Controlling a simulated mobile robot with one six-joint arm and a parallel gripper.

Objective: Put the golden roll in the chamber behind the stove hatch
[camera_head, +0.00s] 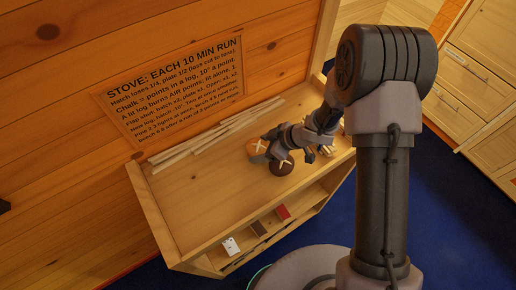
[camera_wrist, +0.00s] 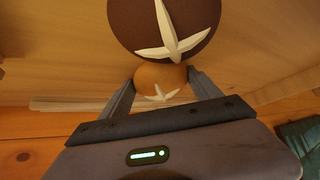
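The golden roll (camera_wrist: 160,76), tan with a pale cross, sits between the two fingers of my gripper (camera_wrist: 162,86) in the wrist view. The fingers lie flush against both its sides, with no gap visible. In the head view the golden roll (camera_head: 258,147) is at the left end of my gripper (camera_head: 269,142), over the wooden shelf top, partly hidden by a finger. I cannot tell whether it rests on the wood or is slightly lifted. The stove hatch and its chamber are not recognisable in either view.
A dark brown roll (camera_head: 281,165) with a pale cross is right beside the golden one. Thin pale sticks (camera_head: 215,135) lie along the wall under a stove sign (camera_head: 180,85). Drawers (camera_head: 470,80) are at right; blue floor lies between.

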